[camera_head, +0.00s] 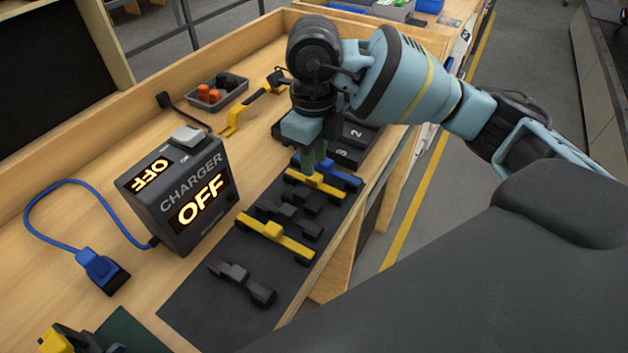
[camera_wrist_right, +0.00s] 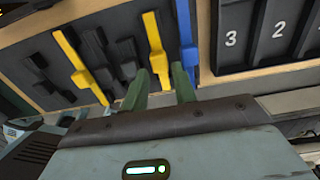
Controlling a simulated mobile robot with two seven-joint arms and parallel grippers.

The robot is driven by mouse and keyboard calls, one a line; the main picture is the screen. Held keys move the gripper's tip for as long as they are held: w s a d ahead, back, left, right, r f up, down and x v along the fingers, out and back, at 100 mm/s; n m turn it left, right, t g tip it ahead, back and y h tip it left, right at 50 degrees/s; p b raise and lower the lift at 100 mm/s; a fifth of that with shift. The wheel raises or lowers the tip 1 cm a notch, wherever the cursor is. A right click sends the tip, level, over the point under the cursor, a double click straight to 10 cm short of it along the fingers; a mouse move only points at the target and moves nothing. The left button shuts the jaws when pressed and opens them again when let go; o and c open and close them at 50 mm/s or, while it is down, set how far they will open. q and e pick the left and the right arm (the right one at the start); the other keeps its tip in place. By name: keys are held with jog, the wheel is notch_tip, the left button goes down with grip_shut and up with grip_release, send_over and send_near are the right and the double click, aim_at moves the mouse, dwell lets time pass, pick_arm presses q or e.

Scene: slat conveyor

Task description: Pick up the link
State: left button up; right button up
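Several links lie in a row on the dark mat (camera_head: 205,300): a blue one (camera_head: 345,175), a yellow one (camera_head: 318,183), black ones (camera_head: 290,212) and another yellow one (camera_head: 275,241). A separate black piece (camera_head: 243,282) lies nearer. My right gripper (camera_head: 312,165) points down over the yellow link beside the blue one. In the right wrist view its green fingers (camera_wrist_right: 160,88) are apart, with the near end of that yellow link (camera_wrist_right: 155,45) showing between them. The blue link (camera_wrist_right: 186,40) is just right of the fingers. Contact cannot be told.
A charger box (camera_head: 185,190) reading OFF stands left of the mat, with a blue cable and plug (camera_head: 98,268). A numbered black tray (camera_head: 350,150) lies beyond the links. A grey bin (camera_head: 218,93) and a yellow-handled tool (camera_head: 245,110) are farther back.

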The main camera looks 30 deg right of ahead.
notch_tip(320, 180, down, 4)
jog(key=shift+s+r, duration=0.1)
jog(key=shift+s, duration=0.05)
jog(key=shift+f, duration=0.65)
jog(key=shift+c, duration=0.5)
grip_shut()
notch_tip(320, 180, up, 10)
